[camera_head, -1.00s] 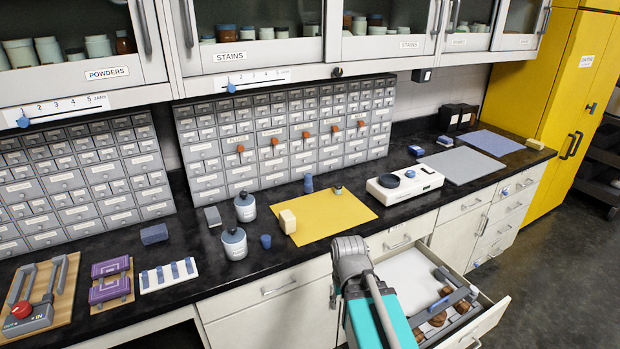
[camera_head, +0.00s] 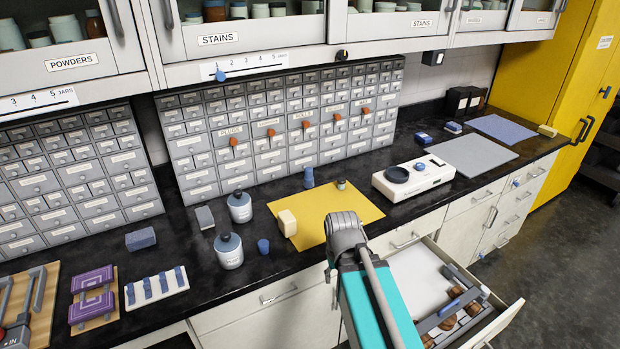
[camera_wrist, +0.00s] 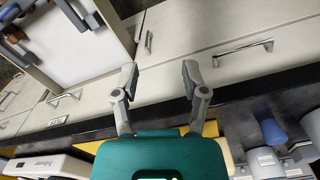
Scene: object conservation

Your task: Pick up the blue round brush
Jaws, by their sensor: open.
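The open drawer (camera_head: 514,308) at the lower right holds brown round pieces and grey bars. A small blue piece (camera_head: 455,292) lies among them; it may be the blue round brush, but it is too small to be sure. In the wrist view, part of the drawer's contents shows at the top left, with a blue piece (camera_wrist: 14,11) at the edge. My gripper (camera_wrist: 158,72) is open and empty in the wrist view, with cabinet fronts beyond its fingers.
A yellow mat (camera_head: 325,222) with a cream block (camera_head: 287,223) lies on the black counter. Two grey jars (camera_head: 229,251) and blue cylinders (camera_head: 309,177) stand near it. A white scale (camera_head: 432,182) stands to the right. The drawer juts into the floor space.

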